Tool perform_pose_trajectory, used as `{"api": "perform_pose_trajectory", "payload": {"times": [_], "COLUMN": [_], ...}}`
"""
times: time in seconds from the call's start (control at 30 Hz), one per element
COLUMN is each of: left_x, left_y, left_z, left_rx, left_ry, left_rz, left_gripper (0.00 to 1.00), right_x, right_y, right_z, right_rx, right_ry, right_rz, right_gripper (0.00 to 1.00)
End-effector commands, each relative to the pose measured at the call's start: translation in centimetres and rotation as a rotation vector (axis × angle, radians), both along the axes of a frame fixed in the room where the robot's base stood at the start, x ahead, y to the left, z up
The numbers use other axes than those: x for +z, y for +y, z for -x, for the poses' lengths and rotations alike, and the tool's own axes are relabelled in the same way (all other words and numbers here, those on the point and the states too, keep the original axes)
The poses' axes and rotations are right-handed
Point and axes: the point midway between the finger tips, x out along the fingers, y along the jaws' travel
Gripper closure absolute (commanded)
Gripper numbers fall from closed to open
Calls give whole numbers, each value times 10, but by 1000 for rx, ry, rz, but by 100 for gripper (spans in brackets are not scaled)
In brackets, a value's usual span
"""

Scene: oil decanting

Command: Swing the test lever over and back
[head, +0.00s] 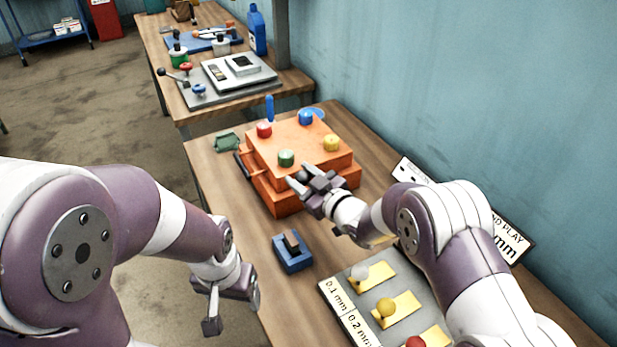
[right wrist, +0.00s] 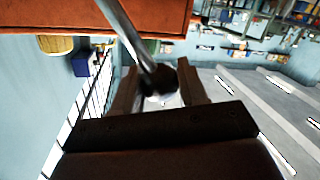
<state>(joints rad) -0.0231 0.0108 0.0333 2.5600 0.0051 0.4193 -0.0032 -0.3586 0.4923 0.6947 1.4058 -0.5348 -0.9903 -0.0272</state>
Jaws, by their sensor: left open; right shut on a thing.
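The test lever (right wrist: 143,48) shows in the right wrist view as a metal rod with a dark knob. It runs from beside the orange box (head: 265,178) to between my right fingers. My right gripper (head: 306,184) is at the near face of the box, shut on the lever by its knob (right wrist: 158,82). In the head view the gripper hides the lever, so its angle there cannot be told. My left gripper (head: 232,308) is open and empty, low at the table's left edge, apart from the box.
Red (head: 264,130), blue (head: 306,118), green (head: 286,158) and yellow (head: 331,143) knobs stand on the box. A blue block with a slot (head: 292,254) lies in front. A gauge board with yellow pads (head: 385,278) lies near right under my right arm. Another bench (head: 290,82) stands behind.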

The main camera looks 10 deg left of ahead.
Motion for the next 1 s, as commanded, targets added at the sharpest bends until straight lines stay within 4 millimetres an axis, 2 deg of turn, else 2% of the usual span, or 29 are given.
{"api": "perform_pose_trajectory", "payload": {"times": [0.47,0.5,0.57,0.87,1.0], "left_x": [-2,-2,-2,-2,-5], "left_y": [0,0,0,0,0], "left_z": [0,0,0,0,0], "left_rx": [0,0,0,0,0], "left_ry": [0,0,0,0,0], "left_rz": [0,0,0,0,0], "left_gripper": [31,31,31,31,31], "right_x": [-2,-2,-2,-2,-1], "right_y": [3,3,3,1,-9], "right_z": [2,2,2,2,11], "right_rx": [4,4,4,1,0], "right_ry": [3,3,3,2,1], "right_rz": [-2,-2,-1,-2,-1], "right_gripper": [100,55,36,35,35]}}
